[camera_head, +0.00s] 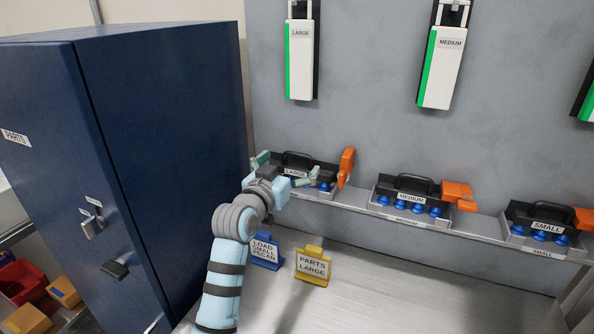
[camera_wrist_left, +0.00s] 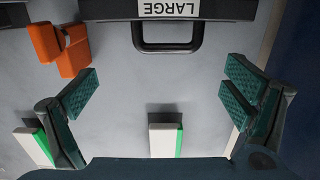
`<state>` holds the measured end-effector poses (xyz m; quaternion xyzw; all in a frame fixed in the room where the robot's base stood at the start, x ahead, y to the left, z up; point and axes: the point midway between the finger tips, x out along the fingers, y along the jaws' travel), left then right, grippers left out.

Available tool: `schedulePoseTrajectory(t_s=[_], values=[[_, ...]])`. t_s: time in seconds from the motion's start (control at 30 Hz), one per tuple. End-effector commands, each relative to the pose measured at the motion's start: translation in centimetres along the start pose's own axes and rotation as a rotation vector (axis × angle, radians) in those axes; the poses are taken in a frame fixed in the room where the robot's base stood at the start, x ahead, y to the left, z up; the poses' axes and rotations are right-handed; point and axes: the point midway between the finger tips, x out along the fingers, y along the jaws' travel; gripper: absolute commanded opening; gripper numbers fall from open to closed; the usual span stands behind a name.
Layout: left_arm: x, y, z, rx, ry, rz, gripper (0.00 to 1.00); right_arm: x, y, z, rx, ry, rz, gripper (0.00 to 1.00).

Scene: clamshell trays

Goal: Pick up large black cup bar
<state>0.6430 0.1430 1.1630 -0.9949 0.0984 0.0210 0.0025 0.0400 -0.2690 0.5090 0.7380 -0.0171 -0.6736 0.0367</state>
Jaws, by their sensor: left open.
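The large black cup bar (camera_head: 325,168) sits at the left end of the metal shelf, with a LARGE label, a black handle and blue cups below. In the left wrist view the bar (camera_wrist_left: 226,10) is at the top edge, its handle (camera_wrist_left: 168,47) pointing down into the picture. My left gripper (camera_head: 287,168) is at the bar in the head view and partly covers it. In the left wrist view my left gripper (camera_wrist_left: 160,92) is wide open, with its green-padded fingers to either side of the handle and nothing between them. My right gripper is not in view.
Orange parts (camera_head: 346,167) stand just right of the large bar. Medium (camera_head: 402,190) and small (camera_head: 540,217) bars sit farther right on the shelf. A tall blue cabinet (camera_head: 160,130) is close on the left. Blue (camera_head: 265,250) and yellow (camera_head: 312,265) signs stand on the table below.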

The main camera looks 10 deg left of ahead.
Motion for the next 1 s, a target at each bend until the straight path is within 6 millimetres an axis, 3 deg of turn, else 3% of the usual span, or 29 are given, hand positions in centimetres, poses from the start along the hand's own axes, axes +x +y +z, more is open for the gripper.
schedulePoseTrajectory(t_s=[0.4, 0.67, 1.0], values=[[6.2, -1.0, 0.6, 0.000, -0.002, -0.003, 0.95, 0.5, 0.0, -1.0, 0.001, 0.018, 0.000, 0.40], [6.6, -1.1, 0.6, 0.000, -0.002, -0.005, 0.95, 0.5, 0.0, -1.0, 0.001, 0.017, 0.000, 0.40], [6.6, -1.1, 0.6, 0.000, -0.002, -0.005, 0.40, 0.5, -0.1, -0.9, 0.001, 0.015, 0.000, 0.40]])
